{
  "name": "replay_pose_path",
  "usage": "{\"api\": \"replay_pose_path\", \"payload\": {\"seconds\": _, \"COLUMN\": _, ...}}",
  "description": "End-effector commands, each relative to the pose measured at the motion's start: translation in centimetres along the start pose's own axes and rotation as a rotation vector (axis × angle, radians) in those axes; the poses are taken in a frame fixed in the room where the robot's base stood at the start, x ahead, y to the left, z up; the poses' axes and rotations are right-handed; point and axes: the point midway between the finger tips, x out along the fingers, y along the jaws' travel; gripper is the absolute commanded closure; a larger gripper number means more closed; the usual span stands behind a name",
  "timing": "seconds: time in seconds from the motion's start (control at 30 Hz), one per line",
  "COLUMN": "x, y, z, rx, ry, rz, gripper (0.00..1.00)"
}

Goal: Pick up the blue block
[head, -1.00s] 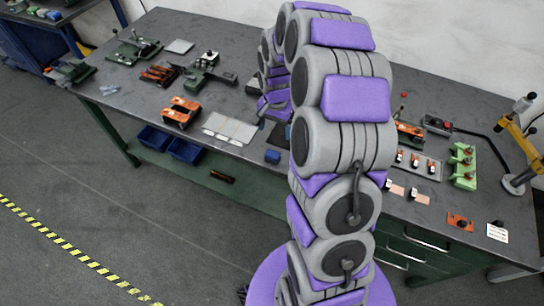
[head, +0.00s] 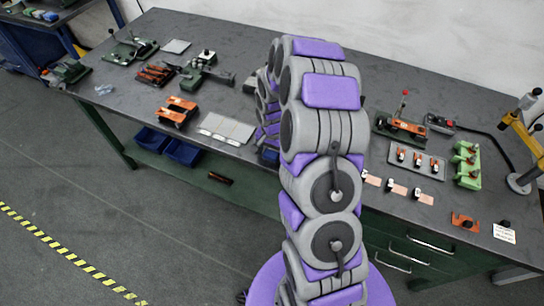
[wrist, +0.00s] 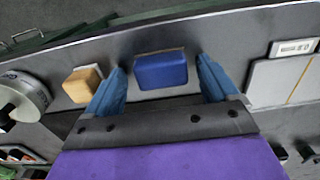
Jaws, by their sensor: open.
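The blue block (wrist: 161,70) lies on the grey tabletop near its edge in the wrist view, with rounded corners. My gripper (wrist: 161,76) is open, with one blue finger on each side of the block; a gap shows between each finger and the block. In the head view the block (head: 270,155) is a small blue patch at the table's front edge, partly hidden by my arm. My gripper is hidden behind my arm in that view.
A tan wooden block (wrist: 82,85) lies just left of the left finger, with a metal cylinder (wrist: 22,102) further left. A pale plate (wrist: 280,80) lies to the right. The workbench (head: 225,90) carries orange tools (head: 178,111) and green fixtures (head: 467,165).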

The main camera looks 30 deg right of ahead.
Motion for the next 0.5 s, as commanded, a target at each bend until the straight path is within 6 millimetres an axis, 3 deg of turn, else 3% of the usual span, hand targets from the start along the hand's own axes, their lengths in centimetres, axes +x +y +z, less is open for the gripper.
{"api": "replay_pose_path", "payload": {"seconds": 0.23, "x": 0.18, "y": -0.09, "z": 0.06, "rx": 0.000, "ry": 0.002, "rz": -0.001, "gripper": 0.14}}
{"api": "replay_pose_path", "payload": {"seconds": 0.5, "x": 0.20, "y": -0.02, "z": -0.04, "rx": 0.000, "ry": 0.001, "rz": -0.002, "gripper": 0.40}}
